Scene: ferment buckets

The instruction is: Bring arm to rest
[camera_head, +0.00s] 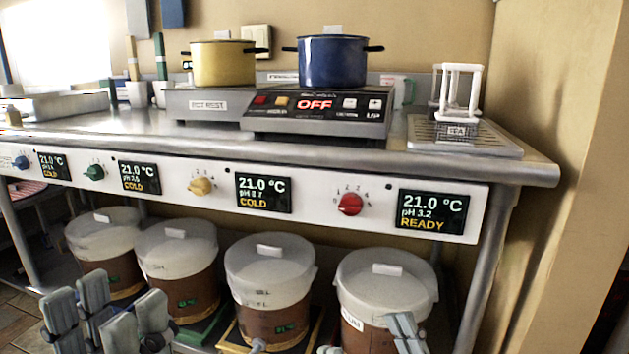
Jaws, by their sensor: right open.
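My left gripper (107,312) is at the lower left, in front of the two left buckets, its grey fingers apart with nothing seen between them. My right gripper (368,343) is at the bottom edge, in front of the rightmost bucket (385,280). It is open, and only its finger ends show; the rest is cut off by the frame. I cannot tell whether either gripper touches a bucket.
Several lidded buckets (270,265) stand under the steel counter (300,150). A panel (325,205) with knobs and displays runs along the counter's front. A yellow pot (223,65), a blue pot (332,62) and a white rack (458,95) stand on top.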

